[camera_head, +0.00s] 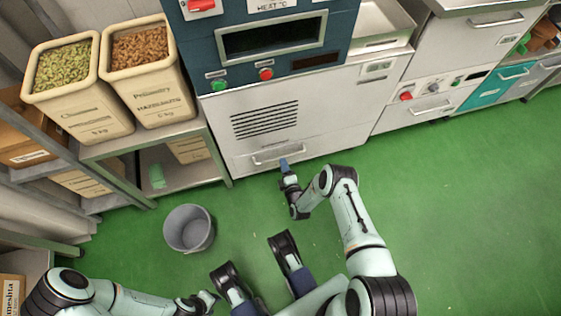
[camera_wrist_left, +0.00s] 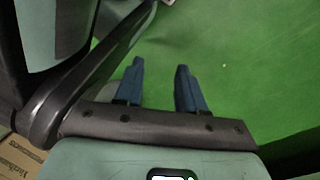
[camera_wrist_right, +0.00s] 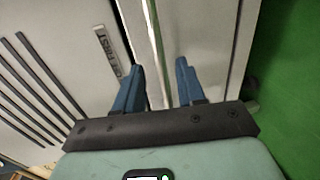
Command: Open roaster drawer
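The roaster (camera_head: 335,105) is a pale machine with a vent grille and a dark blue control panel. Its low drawer (camera_head: 325,147), with a bar handle (camera_head: 265,159), looks closed. My right gripper (camera_head: 284,163) is at the right part of this handle. In the right wrist view, the blue fingers of my right gripper (camera_wrist_right: 157,85) are apart, with the handle bar (camera_wrist_right: 156,45) running between them. Whether they touch it is unclear. My left gripper (camera_head: 212,297) is low in the head view, away from the roaster; its fingers (camera_wrist_left: 157,85) are apart and empty.
A grey bucket (camera_head: 189,228) stands on the green floor (camera_head: 470,200) in front of the shelf. Bins of pistachios (camera_head: 65,66) and hazelnuts (camera_head: 141,50) stand left of the roaster. More cabinets (camera_head: 430,100) stand to its right. The floor right of my right arm is clear.

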